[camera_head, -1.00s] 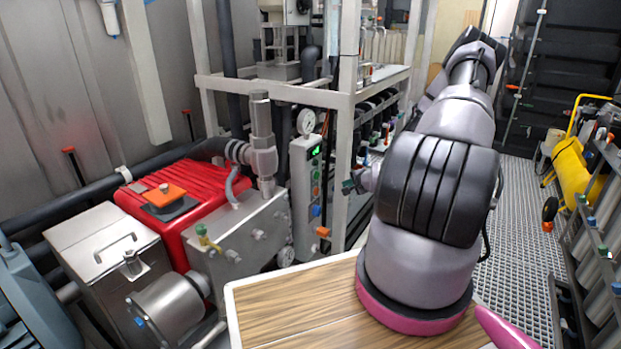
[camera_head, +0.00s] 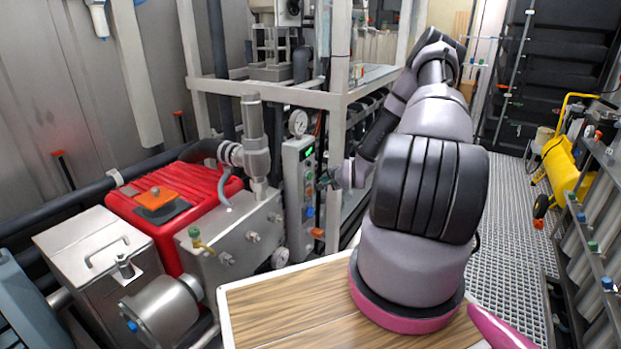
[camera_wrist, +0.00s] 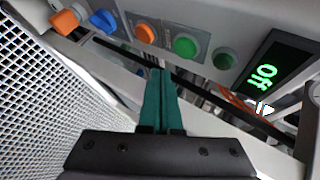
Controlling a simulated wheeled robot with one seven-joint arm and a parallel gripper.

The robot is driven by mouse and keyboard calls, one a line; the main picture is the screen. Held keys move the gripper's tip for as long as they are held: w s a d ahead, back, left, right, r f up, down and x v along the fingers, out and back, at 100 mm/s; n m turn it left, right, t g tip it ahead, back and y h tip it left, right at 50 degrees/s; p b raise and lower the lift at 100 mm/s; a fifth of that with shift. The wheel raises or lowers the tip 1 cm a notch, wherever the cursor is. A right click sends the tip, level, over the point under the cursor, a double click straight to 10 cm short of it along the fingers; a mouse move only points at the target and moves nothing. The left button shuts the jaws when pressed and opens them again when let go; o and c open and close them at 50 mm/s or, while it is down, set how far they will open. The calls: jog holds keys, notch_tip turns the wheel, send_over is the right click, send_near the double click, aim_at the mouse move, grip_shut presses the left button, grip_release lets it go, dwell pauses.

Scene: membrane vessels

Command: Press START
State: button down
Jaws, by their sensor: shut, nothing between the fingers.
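The grey control box (camera_head: 294,205) stands on the machine's right side, with a lit display and a column of coloured buttons. Button labels are too small to read, so I cannot tell which is START. My gripper (camera_wrist: 158,72) is shut and empty, its teal fingers together.
A grey frame post (camera_head: 338,120) rises close by the box and my arm. A gauge (camera_head: 298,122) sits above the box. An orange knob (camera_wrist: 65,22) lies at the row's end. A red machine (camera_head: 175,200) stands left.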

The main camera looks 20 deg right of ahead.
jog(key=shift+w+a, duration=0.75)
jog(key=shift+w, duration=0.2)
jog(key=shift+w+a, duration=0.1)
dwell(1.4)
jog(key=shift+w+a, duration=0.2)
jog(key=shift+w, duration=0.05)
jog(key=shift+w+a, duration=0.25)
jog(key=shift+w, duration=0.05)
dwell(0.8)
jog(key=shift+s+d, duration=0.5)
jog(key=shift+s, duration=0.15)
jog(key=shift+s+d, duration=0.8)
jog(key=shift+s, duration=0.2)
jog(key=shift+s+d, duration=0.75)
jog(key=shift+s, duration=0.25)
